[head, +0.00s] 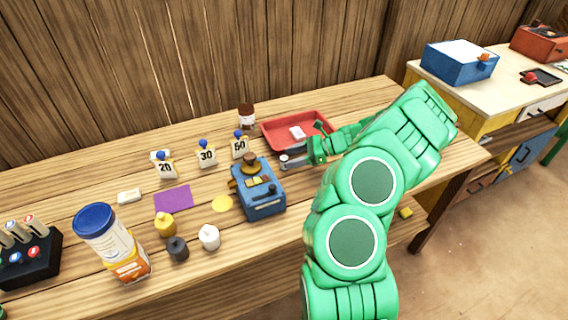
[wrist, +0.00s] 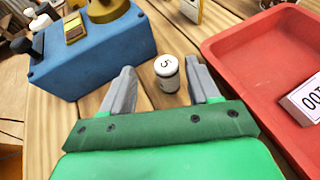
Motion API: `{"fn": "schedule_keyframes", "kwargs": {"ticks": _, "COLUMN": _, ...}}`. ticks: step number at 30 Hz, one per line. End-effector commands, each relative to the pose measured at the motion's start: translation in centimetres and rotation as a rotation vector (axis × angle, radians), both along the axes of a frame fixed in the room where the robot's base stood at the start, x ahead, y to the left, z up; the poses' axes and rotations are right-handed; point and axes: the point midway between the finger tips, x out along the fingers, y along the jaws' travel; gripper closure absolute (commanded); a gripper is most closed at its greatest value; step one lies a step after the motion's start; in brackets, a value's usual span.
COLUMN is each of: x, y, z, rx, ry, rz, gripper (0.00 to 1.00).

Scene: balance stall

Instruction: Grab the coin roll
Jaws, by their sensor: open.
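The coin roll looks to be the short pale cylinder marked 5 (wrist: 167,75), standing upright on the wooden table in the wrist view. My gripper (wrist: 160,78) is open, with one grey finger on each side of the roll. The roll is nearer the right finger. I cannot tell whether either finger touches it. In the head view my gripper (head: 293,160) is low over the table between the blue device and the red tray. The roll is too small and crowded by the fingers to make out clearly there.
The blue device (head: 264,202) stands close left of my gripper. The red tray (head: 272,141), holding a white block, lies just behind it. A blue-lidded jar (head: 112,242) is near the front edge.

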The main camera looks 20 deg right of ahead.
Motion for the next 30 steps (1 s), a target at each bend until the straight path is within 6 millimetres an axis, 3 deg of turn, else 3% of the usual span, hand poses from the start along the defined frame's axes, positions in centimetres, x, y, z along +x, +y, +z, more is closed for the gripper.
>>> {"fn": "schedule_keyframes", "kwargs": {"ticks": 15, "x": 2.5, "y": 4.0, "z": -1.8, "rx": 0.002, "ry": -0.001, "rz": 0.004, "gripper": 0.39}}
{"fn": "schedule_keyframes", "kwargs": {"ticks": 23, "x": 2.7, "y": 4.2, "z": -2.0, "rx": 0.000, "ry": -0.002, "rz": 0.002, "gripper": 0.39}}
{"fn": "schedule_keyframes", "kwargs": {"ticks": 30, "x": 2.6, "y": 4.2, "z": -2.0, "rx": 0.000, "ry": -0.002, "rz": 0.002, "gripper": 0.76}}
